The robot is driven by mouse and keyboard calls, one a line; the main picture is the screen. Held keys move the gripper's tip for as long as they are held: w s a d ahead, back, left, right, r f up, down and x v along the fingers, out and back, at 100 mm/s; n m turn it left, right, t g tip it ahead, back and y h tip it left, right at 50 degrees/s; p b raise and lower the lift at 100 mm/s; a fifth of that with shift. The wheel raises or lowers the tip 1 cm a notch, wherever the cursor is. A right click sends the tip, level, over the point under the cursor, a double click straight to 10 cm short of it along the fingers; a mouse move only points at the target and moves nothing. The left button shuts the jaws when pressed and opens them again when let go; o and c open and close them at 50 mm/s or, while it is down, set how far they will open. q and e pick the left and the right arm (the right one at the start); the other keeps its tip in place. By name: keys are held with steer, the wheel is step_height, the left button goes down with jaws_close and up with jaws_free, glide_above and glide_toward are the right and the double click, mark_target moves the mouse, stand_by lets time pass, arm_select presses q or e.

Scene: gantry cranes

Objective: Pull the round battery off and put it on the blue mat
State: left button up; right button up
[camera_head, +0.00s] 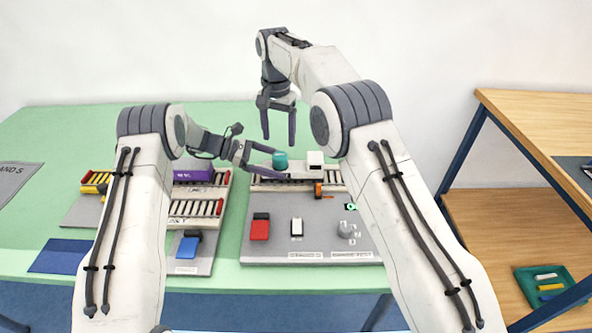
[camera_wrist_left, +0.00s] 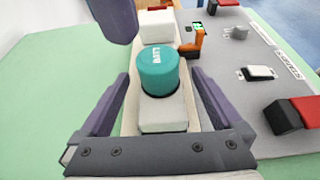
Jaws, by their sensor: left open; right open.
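The round battery (camera_head: 280,160) is a teal upright cylinder, marked "BATT" in the left wrist view (camera_wrist_left: 159,70). It stands on a pale block (camera_wrist_left: 163,112) at the back of the grey panel. My left gripper (camera_head: 271,164) is open, its fingers pointing at the battery. In the left wrist view its fingers (camera_wrist_left: 160,88) lie on either side of the pale block and battery, with gaps showing. My right gripper (camera_head: 279,138) is open and empty, hanging above and behind the battery. The blue mat (camera_head: 62,256) lies flat and bare at the table's front left.
A grey panel (camera_head: 275,220) carries a red switch (camera_head: 260,228), a white switch (camera_head: 297,227) and a knob. An orange part (camera_head: 318,190) stands near the battery. A purple box (camera_head: 193,173) sits on rollers to the left. The green table's back left is clear.

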mark_target(293, 168)
arm_select(q)
steer(key=shift+x, duration=1.3)
jaws_close()
arm_select(e)
steer(key=shift+o, duration=0.8)
steer(key=shift+s+r+n+t, duration=0.1)
steer(key=shift+r+n+t, duration=0.45)
steer(key=shift+n, duration=0.25)
steer(key=shift+s+d+r+n+t, duration=0.15)
steer(key=shift+s+r+n+t, duration=0.4)
steer(key=shift+n, duration=0.45)
steer(key=f+n, duration=0.1)
steer(key=f, duration=0.2)
steer(key=w+f+n+t, duration=0.1)
steer(key=f, duration=0.2)
steer(key=f+n+t+y, duration=0.1)
steer(key=f+n, duration=0.1)
steer(key=f, duration=0.1)
steer(key=shift+w+f, duration=0.2)
steer(key=shift+f, duration=0.1)
